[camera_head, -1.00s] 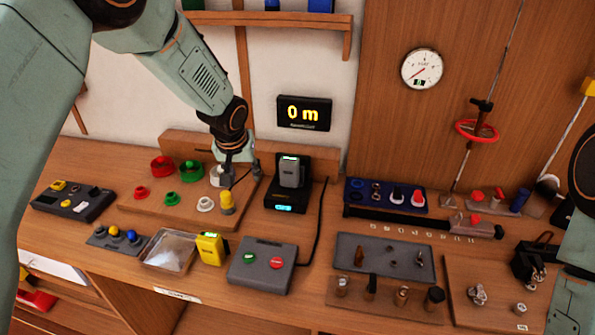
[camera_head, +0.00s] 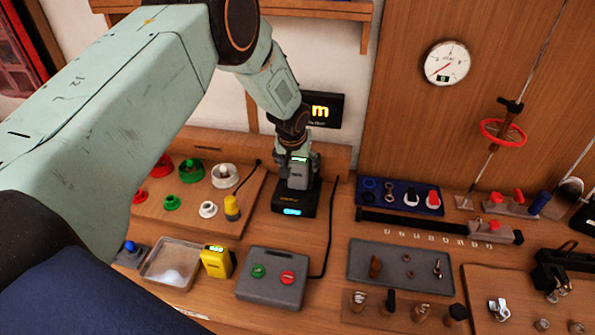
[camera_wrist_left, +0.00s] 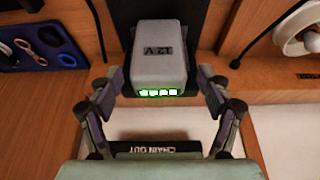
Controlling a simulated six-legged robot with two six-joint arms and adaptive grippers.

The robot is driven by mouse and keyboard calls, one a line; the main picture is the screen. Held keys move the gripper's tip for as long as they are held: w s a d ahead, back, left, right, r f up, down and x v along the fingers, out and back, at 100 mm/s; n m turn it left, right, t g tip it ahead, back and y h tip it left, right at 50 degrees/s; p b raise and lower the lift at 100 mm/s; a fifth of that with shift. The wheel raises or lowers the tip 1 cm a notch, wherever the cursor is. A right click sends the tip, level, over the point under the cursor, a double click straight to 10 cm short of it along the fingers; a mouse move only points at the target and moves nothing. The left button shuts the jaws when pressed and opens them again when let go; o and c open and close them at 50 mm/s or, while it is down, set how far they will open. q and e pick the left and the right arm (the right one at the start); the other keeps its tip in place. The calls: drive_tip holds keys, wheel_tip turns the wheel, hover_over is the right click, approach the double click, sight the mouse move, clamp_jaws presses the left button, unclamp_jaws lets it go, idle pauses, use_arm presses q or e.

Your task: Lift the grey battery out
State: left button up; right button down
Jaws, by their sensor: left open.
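The grey battery (camera_head: 298,180) stands upright in a black charger dock (camera_head: 293,205) with a lit blue display. In the left wrist view the battery (camera_wrist_left: 160,55) shows "12 V" and a row of green lights. My left gripper (camera_head: 298,164) is above the dock, around the battery's upper part. In the left wrist view the open fingers (camera_wrist_left: 160,80) are on either side of the battery, with small gaps visible. The battery's lower end is hidden in the dock. My right gripper is not in view.
A black cable (camera_head: 332,230) runs right of the dock. A grey box with green and red buttons (camera_head: 272,278) and a yellow device (camera_head: 215,261) stand in front. A board with coloured rings (camera_head: 185,205) is left. A blue rack (camera_head: 400,195) is right.

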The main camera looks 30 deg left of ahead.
use_arm(q)
drive_tip(key=shift+s+d+r, duration=0.1)
drive_tip(key=shift+s+d, duration=0.05)
drive_tip(key=shift+s, duration=0.15)
drive_tip(key=shift+s+d+r, duration=0.1)
drive_tip(key=c, duration=0.3)
drive_tip(key=shift+f, duration=0.2)
drive_tip(key=c, duration=0.4)
drive_tip(key=shift+r, duration=0.15)
drive_tip(key=c, duration=0.6)
drive_tip(key=shift+w, duration=0.25)
drive_tip(key=shift+c, duration=1.1)
